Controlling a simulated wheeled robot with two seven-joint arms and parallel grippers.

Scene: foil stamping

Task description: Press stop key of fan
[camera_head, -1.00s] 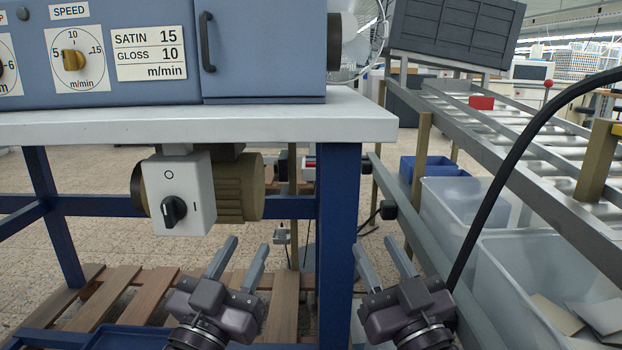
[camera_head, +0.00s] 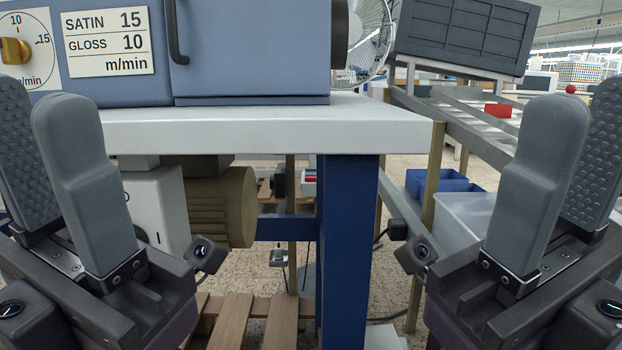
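A fan (camera_head: 368,42) with a round wire guard shows at the top, behind the right end of the blue machine; the machine's housing hides part of it. No key of the fan can be made out. My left gripper (camera_head: 38,98) is raised at the left, in front of the machine and table, fingers up and apart, empty. My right gripper (camera_head: 584,102) is raised at the right, in front of the conveyor and bins, fingers up and apart, with a textured pad showing. Both are well apart from the fan.
The blue machine (camera_head: 250,50) stands on a pale-topped table (camera_head: 270,130) with a blue leg (camera_head: 348,250). A motor (camera_head: 225,205) and a grey switch box (camera_head: 160,200), partly hidden, hang below. A dark crate (camera_head: 460,35), conveyor and bins stand right. The middle is clear.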

